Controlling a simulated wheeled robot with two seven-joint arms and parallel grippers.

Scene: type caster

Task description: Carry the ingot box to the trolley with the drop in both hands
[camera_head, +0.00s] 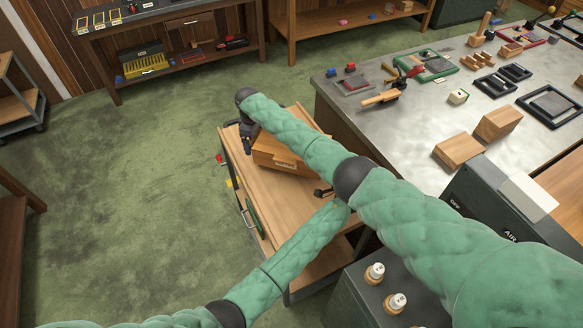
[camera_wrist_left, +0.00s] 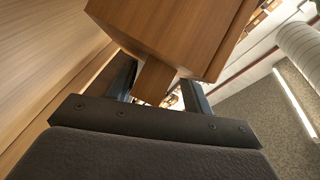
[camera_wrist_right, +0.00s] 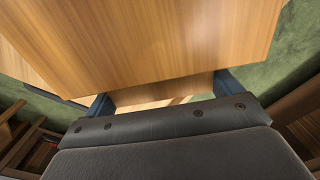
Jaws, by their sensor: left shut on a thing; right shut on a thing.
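The ingot box (camera_head: 272,157) is a closed-looking wooden box with a small pale label on its side. It sits at or just over the wooden top of the trolley (camera_head: 262,197); contact is hard to tell. My right arm hides part of it. My right gripper (camera_head: 247,140) is at the box's left end. In the right wrist view its fingers (camera_wrist_right: 162,100) close on a wooden grip under the box (camera_wrist_right: 160,40). My left gripper (camera_head: 323,192) is at the opposite end, partly hidden. In the left wrist view its fingers (camera_wrist_left: 160,85) close on a wooden tab of the box (camera_wrist_left: 165,30).
My two arms cross over the trolley's right side. A metal-topped bench (camera_head: 420,125) with printing tools and wooden blocks stands close on the right. A dark machine (camera_head: 490,200) is at lower right. Green floor (camera_head: 120,190) is open on the left.

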